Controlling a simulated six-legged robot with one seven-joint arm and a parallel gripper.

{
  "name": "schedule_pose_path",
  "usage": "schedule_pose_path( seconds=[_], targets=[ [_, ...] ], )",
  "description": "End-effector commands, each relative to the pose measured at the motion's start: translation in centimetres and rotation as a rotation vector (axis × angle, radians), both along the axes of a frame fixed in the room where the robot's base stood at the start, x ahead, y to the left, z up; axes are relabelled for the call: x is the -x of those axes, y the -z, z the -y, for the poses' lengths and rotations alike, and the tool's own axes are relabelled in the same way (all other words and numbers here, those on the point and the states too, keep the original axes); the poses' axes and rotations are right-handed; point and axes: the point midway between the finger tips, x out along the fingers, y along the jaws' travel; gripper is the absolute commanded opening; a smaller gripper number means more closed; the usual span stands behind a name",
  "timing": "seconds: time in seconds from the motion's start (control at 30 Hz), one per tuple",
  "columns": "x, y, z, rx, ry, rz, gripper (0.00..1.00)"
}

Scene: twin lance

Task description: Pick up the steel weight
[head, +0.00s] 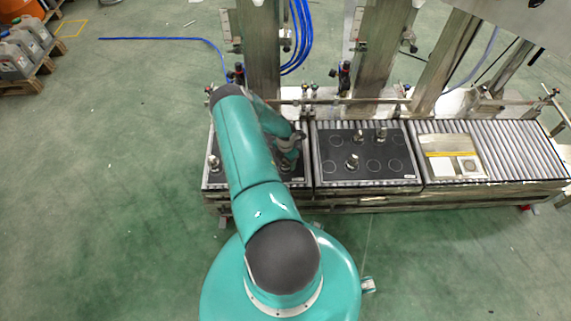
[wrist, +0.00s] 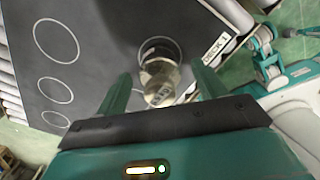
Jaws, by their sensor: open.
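A shiny steel weight (wrist: 160,80) stands on a black board (wrist: 105,50) marked with white circles, in or at a circle near the "DECK 1" label in the wrist view. My gripper (wrist: 164,85) is open, with one finger on each side of the weight; I cannot tell whether either finger touches it. In the head view my gripper (head: 290,145) is over the right part of the left board (head: 240,182), and my arm hides much of that board. Another steel weight (head: 214,163) stands at that board's left edge.
A middle black board (head: 335,175) holds several steel weights (head: 352,162). A pale tray with a yellow stripe (head: 450,158) lies on the rollers (head: 525,150) to the right. Steel posts (head: 380,50) and blue hoses (head: 300,35) stand behind. Green floor is free in front.

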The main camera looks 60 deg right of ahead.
Motion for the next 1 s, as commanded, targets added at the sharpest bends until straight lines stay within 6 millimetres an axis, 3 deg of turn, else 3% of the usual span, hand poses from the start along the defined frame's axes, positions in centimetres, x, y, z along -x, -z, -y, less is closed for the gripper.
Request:
schedule_pose_path(
  seconds=[0.17,0.53,0.83,1.0],
  targets=[
    [0.0,0.0,0.0,0.000,0.000,0.000,0.70],
    [0.0,-0.1,0.0,0.000,0.000,0.000,0.00],
    [-0.1,-0.3,0.1,0.003,0.000,0.001,0.00],
    [-0.1,-1.5,0.2,0.003,-0.001,0.001,0.00]
  ],
)
